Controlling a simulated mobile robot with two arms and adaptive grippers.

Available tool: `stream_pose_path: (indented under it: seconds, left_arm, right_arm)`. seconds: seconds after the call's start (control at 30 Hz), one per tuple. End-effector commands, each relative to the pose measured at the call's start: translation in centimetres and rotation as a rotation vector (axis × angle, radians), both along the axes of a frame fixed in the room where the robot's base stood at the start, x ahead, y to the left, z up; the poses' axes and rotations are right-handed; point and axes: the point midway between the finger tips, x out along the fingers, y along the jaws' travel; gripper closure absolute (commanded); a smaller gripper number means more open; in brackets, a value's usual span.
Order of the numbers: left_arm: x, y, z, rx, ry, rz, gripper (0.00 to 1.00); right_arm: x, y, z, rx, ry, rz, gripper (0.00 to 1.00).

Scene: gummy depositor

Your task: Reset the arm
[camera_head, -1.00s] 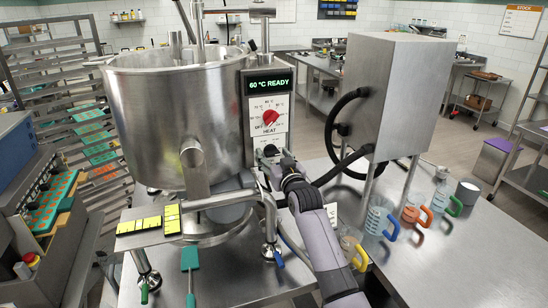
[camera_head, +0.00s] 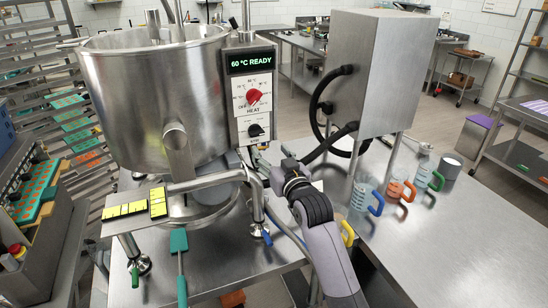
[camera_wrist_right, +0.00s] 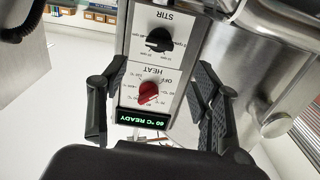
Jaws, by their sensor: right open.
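My right arm (camera_head: 325,245) reaches up from the bottom toward the front of the steel kettle (camera_head: 150,100). Its gripper (camera_head: 262,168) is just below the control panel and small in the head view. In the right wrist view the gripper (camera_wrist_right: 157,72) is open and empty, its two fingers apart on either side of the panel (camera_wrist_right: 133,72). The panel has a red HEAT knob (camera_head: 254,97) and a black STIR knob (camera_head: 255,130). Its display (camera_head: 250,61) reads 60 °C READY. My left gripper is out of view.
A steel box (camera_head: 375,70) on legs stands right of the kettle with black hoses. Beakers with blue (camera_head: 377,203), orange and green handles stand on the table's right side. A teal spatula (camera_head: 179,241) lies at the front. The right front tabletop is largely clear.

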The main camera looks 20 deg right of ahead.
Motion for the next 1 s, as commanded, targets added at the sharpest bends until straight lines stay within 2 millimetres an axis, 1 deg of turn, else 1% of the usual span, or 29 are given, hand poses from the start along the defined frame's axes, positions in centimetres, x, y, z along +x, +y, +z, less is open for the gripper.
stream_pose_path:
  seconds: [0.03,0.1,0.2,0.63,0.7,0.77,0.87,0.9,0.97,1.0]
  left_arm:
    - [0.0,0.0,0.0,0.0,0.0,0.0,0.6]
    - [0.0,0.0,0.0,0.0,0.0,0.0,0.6]
    - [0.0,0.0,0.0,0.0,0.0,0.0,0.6]
    - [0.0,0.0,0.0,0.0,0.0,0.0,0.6]
    - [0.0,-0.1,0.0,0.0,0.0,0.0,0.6]
    - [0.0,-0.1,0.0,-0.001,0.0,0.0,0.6]
    - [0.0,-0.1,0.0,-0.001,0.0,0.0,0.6]
    - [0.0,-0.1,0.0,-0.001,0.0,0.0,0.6]
    - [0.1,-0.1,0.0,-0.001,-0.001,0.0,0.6]
    - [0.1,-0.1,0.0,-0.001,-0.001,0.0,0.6]
  right_arm:
    - [-0.5,0.0,0.0,0.0,0.0,0.0,0.42]
    - [-1.0,-0.1,0.0,0.0,0.0,0.0,0.42]
    - [-1.4,-0.1,0.0,0.0,0.001,0.0,0.42]
    - [-1.4,-0.1,0.0,0.0,0.001,0.0,0.42]
    - [-1.7,0.0,-0.4,-0.002,0.013,0.001,0.42]
    - [-2.3,0.1,-1.6,-0.008,0.044,0.004,0.42]
    - [-4.7,0.5,-5.4,-0.025,0.155,0.014,0.42]
    - [-6.3,0.8,-7.5,-0.036,0.219,0.02,0.42]
    - [-9.2,1.1,-10.8,-0.052,0.328,0.029,0.42]
    - [-11.4,1.3,-13.0,-0.065,0.406,0.035,0.42]
